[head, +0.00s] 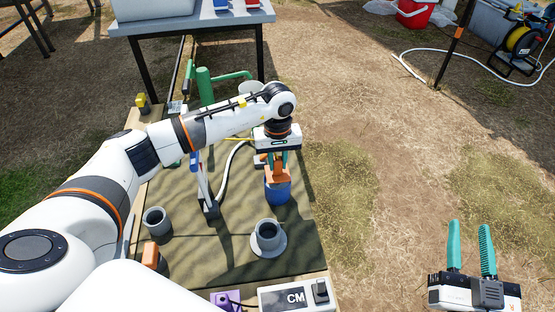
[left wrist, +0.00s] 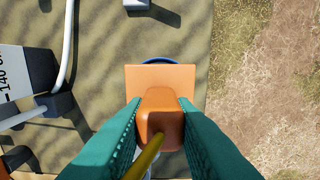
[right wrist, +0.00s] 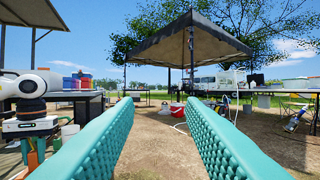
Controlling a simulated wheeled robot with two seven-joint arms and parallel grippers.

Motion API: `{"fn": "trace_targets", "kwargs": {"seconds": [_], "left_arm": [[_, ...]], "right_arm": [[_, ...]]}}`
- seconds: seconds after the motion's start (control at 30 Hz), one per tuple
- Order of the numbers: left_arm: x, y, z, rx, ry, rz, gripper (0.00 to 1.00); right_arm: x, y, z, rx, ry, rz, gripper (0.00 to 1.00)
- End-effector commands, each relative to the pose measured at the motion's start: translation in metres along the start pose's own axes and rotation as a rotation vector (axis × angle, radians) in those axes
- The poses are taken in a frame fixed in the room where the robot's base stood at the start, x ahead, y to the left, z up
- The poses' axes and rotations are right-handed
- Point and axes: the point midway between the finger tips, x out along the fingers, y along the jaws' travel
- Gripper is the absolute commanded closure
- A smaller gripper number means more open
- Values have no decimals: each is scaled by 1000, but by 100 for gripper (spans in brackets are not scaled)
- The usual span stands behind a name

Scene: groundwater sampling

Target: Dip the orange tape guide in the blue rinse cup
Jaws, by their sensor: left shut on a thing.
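My left gripper (head: 278,160) is shut on the orange tape guide (head: 277,174). The guide is directly over the blue rinse cup (head: 278,192), its lower part at the cup's mouth; I cannot tell how deep it reaches. In the left wrist view the teal fingers (left wrist: 158,125) grip the guide's orange block, and its flat orange plate (left wrist: 160,80) covers nearly all of the cup, leaving a thin blue rim (left wrist: 160,60). A yellow tape (left wrist: 146,158) runs from the block. My right gripper (head: 470,250) is open and empty, off to the right over bare ground.
The mat-covered board (head: 230,245) holds a grey cup on a round base (head: 268,238), another grey cup (head: 156,221), a tilted white stand (head: 203,185) and a box marked CM (head: 295,297). Green pipe (head: 205,85) stands behind. A grey table (head: 190,22) is at the back.

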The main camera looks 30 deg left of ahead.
Motion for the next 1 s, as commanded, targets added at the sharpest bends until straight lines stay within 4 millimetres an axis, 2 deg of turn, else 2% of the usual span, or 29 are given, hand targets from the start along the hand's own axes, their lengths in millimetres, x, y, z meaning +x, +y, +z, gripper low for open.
{"fn": "trace_targets", "kwargs": {"seconds": [1.0], "left_arm": [[16, 0, 0, 0, 0, 0, 100]], "right_arm": [[-4, 7, 40, 11, -273, 16, 64]]}}
